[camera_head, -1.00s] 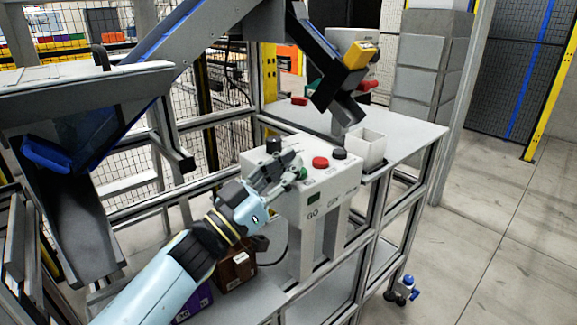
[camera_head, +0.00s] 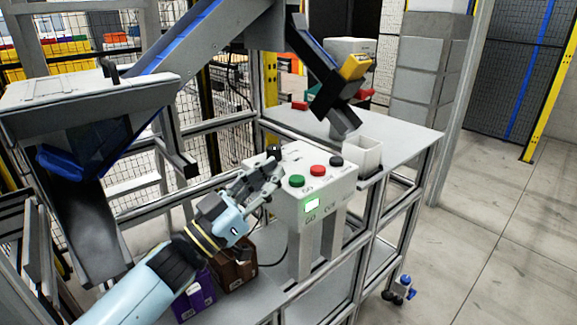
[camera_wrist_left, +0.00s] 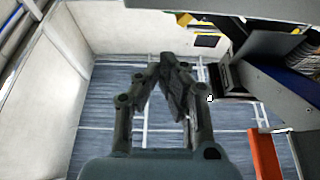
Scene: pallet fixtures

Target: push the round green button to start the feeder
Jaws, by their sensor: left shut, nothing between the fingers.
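The round green button (camera_head: 297,181) sits on the top of the white control box (camera_head: 288,205), beside a red button (camera_head: 318,171). Black knobs (camera_head: 336,161) are on the same top. A small display (camera_head: 312,204) on the box front is lit pale green. My left gripper (camera_head: 276,163) is shut and empty, to the left of the green button and apart from it. In the left wrist view its fingers (camera_wrist_left: 168,62) meet with nothing between them, and neither the box nor the button can be made out. My right gripper is not in view.
A white open bin (camera_head: 362,156) stands on the grey table (camera_head: 405,140) behind the box, below a dark chute (camera_head: 322,75) with a yellow block (camera_head: 357,66). A purple box (camera_head: 196,297) and a brown box (camera_head: 235,268) sit on the lower shelf. A large hopper is at left.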

